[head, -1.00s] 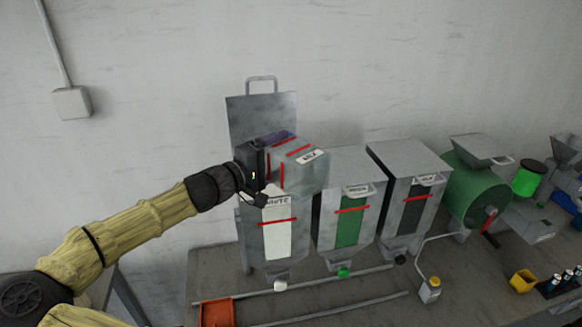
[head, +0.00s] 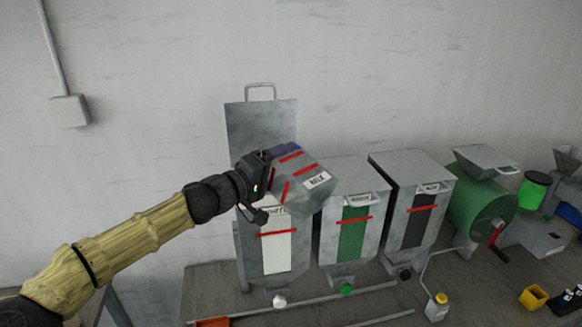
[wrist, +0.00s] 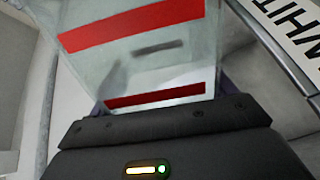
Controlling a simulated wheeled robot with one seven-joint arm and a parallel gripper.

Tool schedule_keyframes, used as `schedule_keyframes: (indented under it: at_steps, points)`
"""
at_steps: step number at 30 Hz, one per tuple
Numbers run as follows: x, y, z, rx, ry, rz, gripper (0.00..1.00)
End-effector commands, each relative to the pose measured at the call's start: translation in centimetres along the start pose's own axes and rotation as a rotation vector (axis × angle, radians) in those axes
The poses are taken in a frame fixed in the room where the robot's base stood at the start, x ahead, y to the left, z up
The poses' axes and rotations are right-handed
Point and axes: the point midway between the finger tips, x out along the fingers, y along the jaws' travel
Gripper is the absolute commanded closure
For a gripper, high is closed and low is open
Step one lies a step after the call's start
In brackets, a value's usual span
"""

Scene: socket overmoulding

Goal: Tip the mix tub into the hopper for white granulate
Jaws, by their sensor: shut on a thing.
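The mix tub (head: 310,197) is a grey, see-through box with red stripes and a white label reading MIX. My gripper (head: 268,172) is shut on its left side and holds it, tilted, over the hopper for white granulate (head: 250,250). In the wrist view the tub (wrist: 150,75) fills the space ahead of the jaws, with red bands across it. The white hopper's lid (head: 262,125) stands open behind the tub. The hopper's mouth is mostly hidden by the tub and gripper. I cannot tell what is in the tub.
Right of the white hopper stand a green-window hopper (head: 352,230) and a dark-window hopper (head: 414,215), both with lids closed. A green drum machine (head: 482,210) is further right. A yellow cup (head: 533,298) stands near the bench front. Wall lies close behind.

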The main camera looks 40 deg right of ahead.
Motion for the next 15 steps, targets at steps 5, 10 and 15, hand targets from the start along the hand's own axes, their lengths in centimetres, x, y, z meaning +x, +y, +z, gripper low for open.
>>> schedule_keyframes:
  at_steps: [5, 10, 15]
  points:
    - [0.0, -0.3, 0.7, 0.033, 0.000, 0.000, 0.77]
    - [0.0, -0.3, 2.4, 0.132, 0.000, -0.001, 0.77]
    - [-0.1, -0.2, 4.1, 0.242, 0.002, -0.004, 0.77]
